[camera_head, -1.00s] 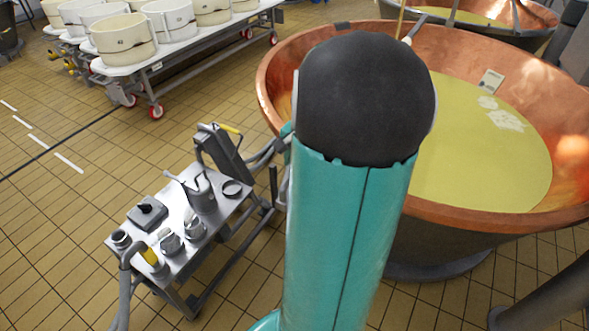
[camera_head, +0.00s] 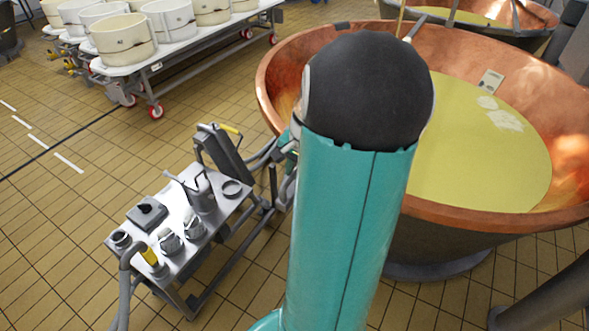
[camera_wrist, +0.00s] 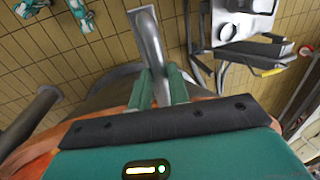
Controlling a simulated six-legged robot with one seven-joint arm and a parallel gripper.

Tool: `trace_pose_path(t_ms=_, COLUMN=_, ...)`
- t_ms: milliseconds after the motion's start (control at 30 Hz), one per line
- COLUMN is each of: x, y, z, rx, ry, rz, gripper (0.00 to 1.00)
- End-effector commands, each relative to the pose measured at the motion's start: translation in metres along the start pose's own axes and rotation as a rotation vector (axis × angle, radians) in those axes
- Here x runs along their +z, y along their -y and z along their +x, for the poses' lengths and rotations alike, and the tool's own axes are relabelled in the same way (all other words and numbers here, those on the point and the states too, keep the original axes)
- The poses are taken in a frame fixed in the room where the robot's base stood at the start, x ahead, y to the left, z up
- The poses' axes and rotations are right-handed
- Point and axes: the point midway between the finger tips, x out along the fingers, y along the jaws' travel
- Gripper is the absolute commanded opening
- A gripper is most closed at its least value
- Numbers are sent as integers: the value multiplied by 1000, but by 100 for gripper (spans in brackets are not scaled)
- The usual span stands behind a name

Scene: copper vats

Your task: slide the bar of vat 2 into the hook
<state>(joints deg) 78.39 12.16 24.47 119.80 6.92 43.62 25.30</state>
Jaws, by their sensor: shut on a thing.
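The large copper vat (camera_head: 275,85) with pale yellow liquid (camera_head: 480,160) stands behind and right of my arm in the head view. In the wrist view, my gripper (camera_wrist: 160,80) has its two teal fingers closed around a grey metal bar (camera_wrist: 150,40). The bar runs up between the fingers and bends at its upper end. Part of the copper rim (camera_wrist: 35,165) shows below my gripper. My arm hides my gripper and most of the near left rim in the head view. I cannot make out the hook in either view.
A steel trolley (camera_head: 185,235) with metal fittings stands left of the vat; it also shows in the wrist view (camera_wrist: 245,25). A white table (camera_head: 180,50) with round moulds is at the upper left. Another copper vat (camera_head: 535,15) stands behind. Tiled floor at left is open.

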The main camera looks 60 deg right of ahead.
Motion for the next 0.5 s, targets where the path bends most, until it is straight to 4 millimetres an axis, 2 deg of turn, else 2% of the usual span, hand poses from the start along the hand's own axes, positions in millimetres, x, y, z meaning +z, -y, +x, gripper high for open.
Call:
trace_pose_path(t_ms=233, x=-1, y=-11, z=-2, rx=5, ry=-1, rz=1, gripper=0)
trace_pose_path(t_ms=467, x=-1, y=-12, z=-3, rx=6, ry=0, rz=4, gripper=0)
trace_pose_path(t_ms=500, x=-1, y=-12, z=-3, rx=6, ry=0, rz=4, gripper=26)
